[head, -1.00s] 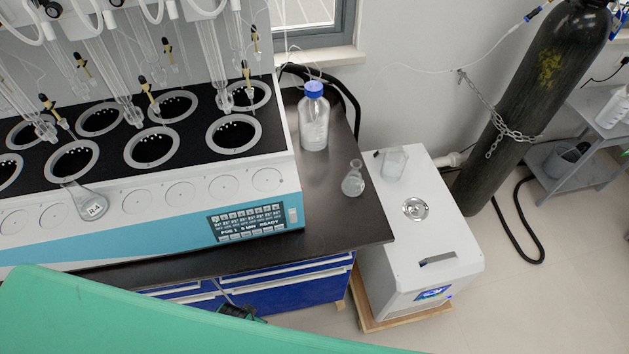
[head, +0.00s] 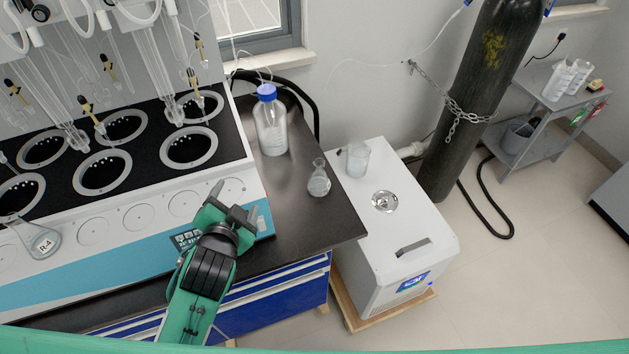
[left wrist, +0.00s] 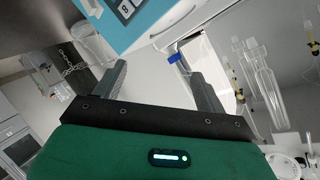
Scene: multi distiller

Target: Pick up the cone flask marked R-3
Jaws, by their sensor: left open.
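A small clear cone flask (head: 319,180) stands upright on the dark bench top (head: 292,215), right of the distiller; I cannot read a mark on it. Another clear flask (head: 42,241), labelled R-4, sits at the distiller's front at the far left. My left gripper (head: 234,203) is open and empty in front of the distiller's display corner, left of and nearer than the small flask. In the left wrist view its two fingers (left wrist: 158,72) are spread with nothing between them. My right gripper is not in view.
A blue-capped bottle (head: 270,122) stands behind the small flask. A white chiller box (head: 405,225) with a glass beaker (head: 357,160) on top stands right of the bench. The distiller (head: 100,275) fills the left. The bench around the flask is mostly clear.

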